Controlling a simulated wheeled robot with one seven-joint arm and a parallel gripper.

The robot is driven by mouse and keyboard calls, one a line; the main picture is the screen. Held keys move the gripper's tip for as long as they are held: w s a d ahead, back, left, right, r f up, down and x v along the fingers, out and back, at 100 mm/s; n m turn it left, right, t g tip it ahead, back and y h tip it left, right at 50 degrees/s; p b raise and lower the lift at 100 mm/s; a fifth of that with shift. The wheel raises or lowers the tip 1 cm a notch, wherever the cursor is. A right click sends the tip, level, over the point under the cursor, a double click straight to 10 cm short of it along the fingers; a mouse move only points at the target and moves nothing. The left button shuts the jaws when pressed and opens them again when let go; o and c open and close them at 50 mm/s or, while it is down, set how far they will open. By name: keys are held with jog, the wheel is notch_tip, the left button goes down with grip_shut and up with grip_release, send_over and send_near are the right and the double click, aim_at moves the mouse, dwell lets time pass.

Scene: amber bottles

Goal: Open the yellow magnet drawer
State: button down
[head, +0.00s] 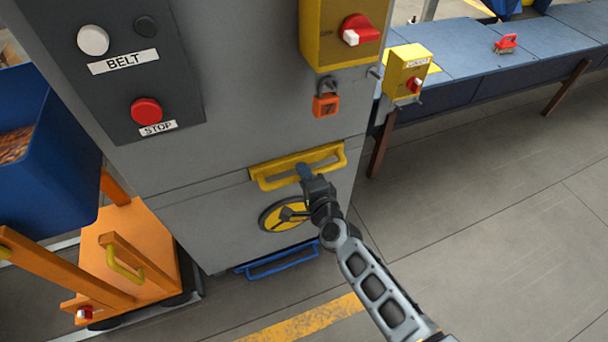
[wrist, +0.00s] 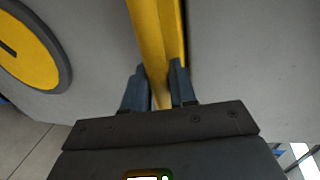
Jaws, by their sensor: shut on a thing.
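The yellow magnet drawer (head: 268,176) is in the front of the grey cabinet, with a yellow bar handle along its face. My gripper (head: 306,172) is at the middle of that handle in the head view. In the wrist view the two fingers of my gripper (wrist: 160,92) stand on either side of the yellow handle (wrist: 150,40) and are shut on it. The drawer front looks about flush with the cabinet; I cannot tell whether it stands out slightly. My gripper hides part of the handle.
Below the drawer are a round yellow dial (head: 272,215) and a blue handle (head: 277,262). An orange cart (head: 150,262) with a blue bin (head: 45,150) stands at the left. A conveyor (head: 465,55) runs at the back right. The floor (head: 480,220) at the right is clear.

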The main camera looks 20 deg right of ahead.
jog(key=shift+s, duration=0.15)
jog(key=f+v, duration=0.2)
jog(key=v, duration=0.9)
jog(key=s+f+p+v, duration=0.1)
jog(key=f+v, duration=0.1)
jog(key=v, duration=1)
jog(key=shift+f, duration=0.45)
jog(key=shift+s, duration=0.1)
jog(key=c, duration=1.1)
grip_release()
jog(key=shift+o, duration=0.2)
jog(key=v, duration=0.7)
jog(key=shift+s, duration=0.4)
jog(key=shift+r, duration=0.1)
